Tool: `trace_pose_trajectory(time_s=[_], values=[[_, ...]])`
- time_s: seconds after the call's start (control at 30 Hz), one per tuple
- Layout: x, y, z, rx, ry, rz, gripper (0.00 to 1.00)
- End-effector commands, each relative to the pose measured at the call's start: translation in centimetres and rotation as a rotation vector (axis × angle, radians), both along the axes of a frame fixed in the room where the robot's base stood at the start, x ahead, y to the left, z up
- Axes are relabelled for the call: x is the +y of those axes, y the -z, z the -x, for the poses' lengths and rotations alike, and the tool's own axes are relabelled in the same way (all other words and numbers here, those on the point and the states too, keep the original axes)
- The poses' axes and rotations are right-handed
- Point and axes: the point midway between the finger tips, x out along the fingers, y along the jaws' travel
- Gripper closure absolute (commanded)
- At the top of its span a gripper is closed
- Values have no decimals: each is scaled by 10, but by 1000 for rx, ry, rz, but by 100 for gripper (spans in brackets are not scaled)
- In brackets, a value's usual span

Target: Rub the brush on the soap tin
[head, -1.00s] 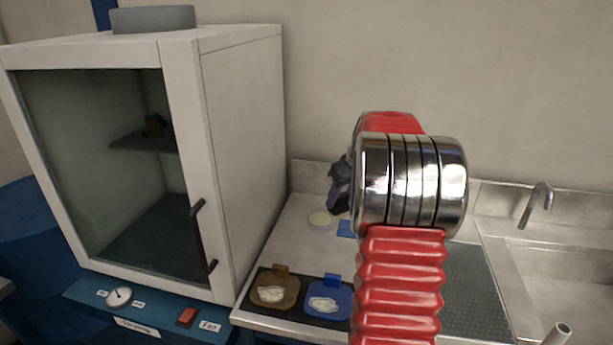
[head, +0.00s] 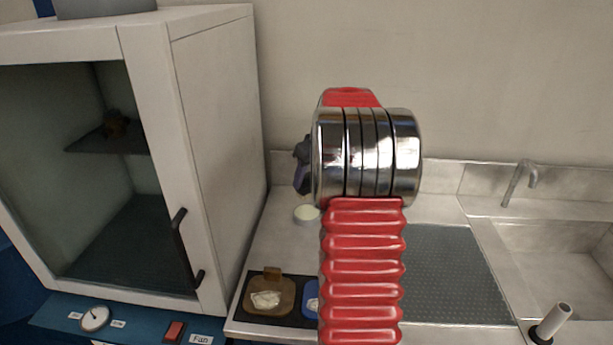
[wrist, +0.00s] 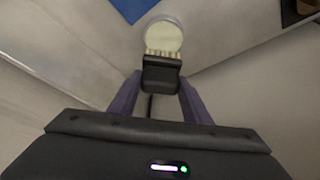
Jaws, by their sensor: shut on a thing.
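The soap tin (head: 305,213) is a small round tin with a pale cream top. It stands on the steel counter, and it also shows at the top of the wrist view (wrist: 163,32). My gripper (wrist: 158,88) has purple fingers shut on the black brush (wrist: 161,73). The brush's cream bristles (wrist: 163,54) point at the tin and overlap its near edge in the wrist view; I cannot tell whether they touch the soap. In the head view my gripper (head: 302,170) is above the tin, partly hidden behind my red arm, and the brush cannot be made out.
A white glass-fronted cabinet (head: 218,140) stands close on the left. A brown dish (head: 270,293) and a partly hidden blue dish (head: 311,299) sit at the counter's front. A ribbed drain area (head: 450,270) and a sink with a tap (head: 520,180) lie right.

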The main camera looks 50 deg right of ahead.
Motion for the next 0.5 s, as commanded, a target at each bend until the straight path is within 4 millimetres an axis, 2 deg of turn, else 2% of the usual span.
trace_pose_trajectory(time_s=[0.5], values=[[2, 36, -1, 0, -3, -1, 74]])
